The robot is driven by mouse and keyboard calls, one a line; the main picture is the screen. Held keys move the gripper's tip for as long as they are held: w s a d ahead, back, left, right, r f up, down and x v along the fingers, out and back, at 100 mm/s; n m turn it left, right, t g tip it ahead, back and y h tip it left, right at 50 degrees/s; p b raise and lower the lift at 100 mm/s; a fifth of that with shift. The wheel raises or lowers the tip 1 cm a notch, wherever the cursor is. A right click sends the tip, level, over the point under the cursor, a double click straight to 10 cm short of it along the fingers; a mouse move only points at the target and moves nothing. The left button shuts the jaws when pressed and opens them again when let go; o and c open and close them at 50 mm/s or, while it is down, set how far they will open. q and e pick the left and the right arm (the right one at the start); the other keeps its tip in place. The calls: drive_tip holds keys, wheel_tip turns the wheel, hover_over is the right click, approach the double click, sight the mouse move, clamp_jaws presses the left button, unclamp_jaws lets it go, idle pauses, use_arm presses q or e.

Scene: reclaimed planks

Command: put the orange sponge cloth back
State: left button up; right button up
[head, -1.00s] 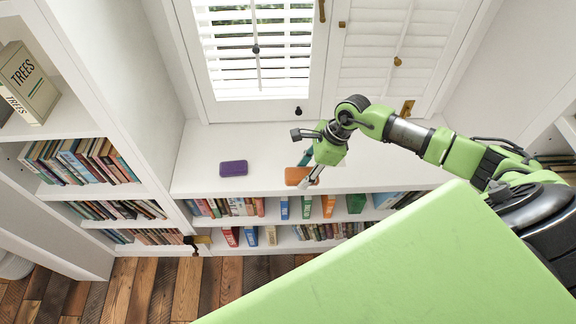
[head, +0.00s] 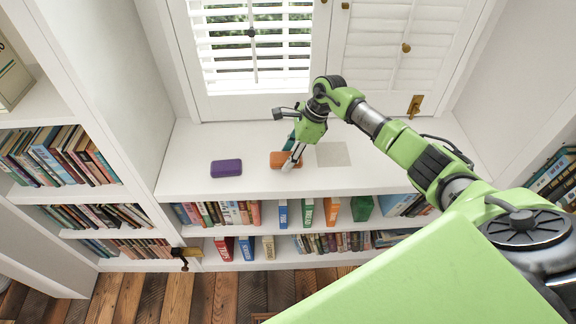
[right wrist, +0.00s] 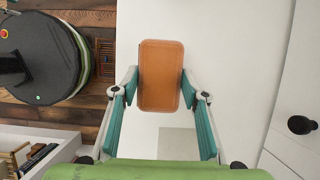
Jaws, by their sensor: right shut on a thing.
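The orange sponge cloth (head: 283,159) is a flat rounded block at the white counter top, right of a purple block. My right gripper (head: 293,160) reaches down over it from the right. In the right wrist view the orange sponge cloth (right wrist: 160,75) lies between the two fingertips of my right gripper (right wrist: 160,90), which are shut on its sides. I cannot tell whether it touches the counter. A pale grey square (head: 333,154) lies flat on the counter just right of it, and also shows in the wrist view (right wrist: 177,142). My left gripper is not in view.
The purple block (head: 226,168) lies left on the counter (head: 390,172). Shelves of books (head: 240,214) are below its front edge. A shuttered window (head: 250,50) is behind, and a tall bookcase (head: 150,130) stands left. The counter's right part looks clear.

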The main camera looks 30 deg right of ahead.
drive_tip(key=shift+w+f+b, duration=0.15)
drive_tip(key=shift+f+b, duration=0.3)
drive_tip(key=shift+f, duration=0.5)
drive_tip(key=shift+w+f+b, duration=0.1)
drive_tip(key=shift+f+b, duration=0.3)
drive_tip(key=shift+f, duration=0.5)
drive_tip(key=shift+f, duration=0.1)
drive_tip(key=o, duration=1)
drive_tip(key=p+v, duration=0.6)
drive_tip(key=v, duration=0.6)
